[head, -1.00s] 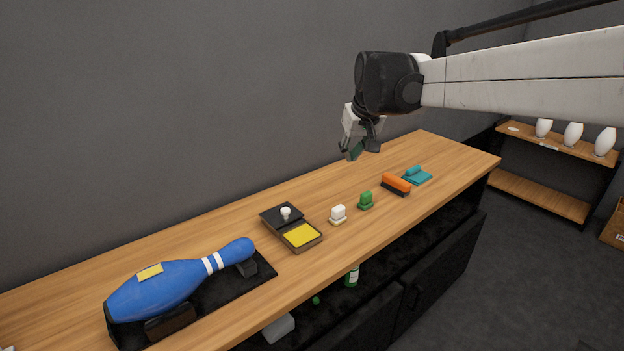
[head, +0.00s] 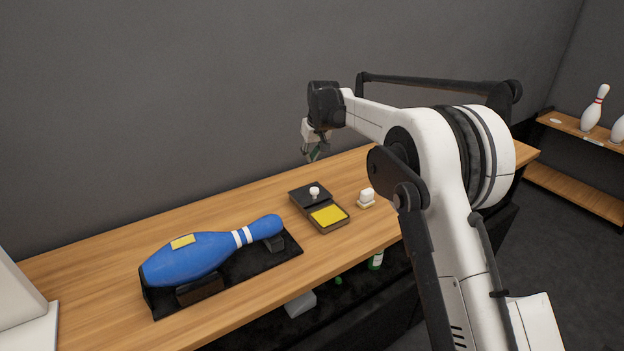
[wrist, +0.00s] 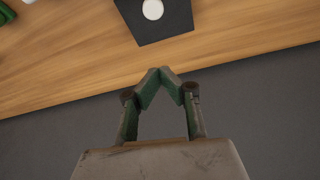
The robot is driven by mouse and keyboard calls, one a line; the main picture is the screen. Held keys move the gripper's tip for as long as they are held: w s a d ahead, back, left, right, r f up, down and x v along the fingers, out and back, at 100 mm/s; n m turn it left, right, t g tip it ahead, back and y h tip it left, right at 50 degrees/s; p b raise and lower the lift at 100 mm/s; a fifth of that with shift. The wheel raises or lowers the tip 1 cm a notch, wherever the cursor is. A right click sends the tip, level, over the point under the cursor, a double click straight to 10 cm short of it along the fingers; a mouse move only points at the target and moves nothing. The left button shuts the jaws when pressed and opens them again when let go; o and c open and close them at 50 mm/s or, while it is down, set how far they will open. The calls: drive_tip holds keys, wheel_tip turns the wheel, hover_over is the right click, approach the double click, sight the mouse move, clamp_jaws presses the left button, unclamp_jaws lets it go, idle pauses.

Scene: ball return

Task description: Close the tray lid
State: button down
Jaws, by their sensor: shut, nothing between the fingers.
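The tray (head: 341,226) is a small dark box on the wooden counter, with a yellow pad (head: 328,216) showing in its near part. Its black lid (head: 299,197) lies over the far part, leaving the yellow uncovered, and carries a white round knob (head: 314,191). In the wrist view the lid (wrist: 177,27) and knob (wrist: 153,9) show at the top edge; the yellow pad is out of that view. My gripper (head: 311,156) is in the air above the counter's back edge, behind the lid. Its green fingers meet at the tips (wrist: 160,70), with nothing between them.
A blue bowling pin (head: 195,257) lies on a black stand left of the tray. A white-topped stamp-like block (head: 366,196) stands just right of it. A grey wall (head: 180,90) rises behind the counter (head: 100,267). My arm covers the counter's right part.

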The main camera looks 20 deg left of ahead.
hover_over(308, 187)
wheel_tip(308, 187, down, 9)
drive_tip(key=shift+s+f+p, duration=0.1)
drive_tip(key=shift+s+p, duration=0.05)
drive_tip(key=shift+p, duration=0.25)
drive_tip(key=shift+s+d+f+p, duration=0.15)
drive_tip(key=shift+s+d+f, duration=0.05)
drive_tip(key=shift+s+d, duration=0.5)
drive_tip(key=shift+s+d+f+p, duration=0.15)
drive_tip(key=shift+s+d, duration=0.35)
drive_tip(key=shift+s, duration=0.3)
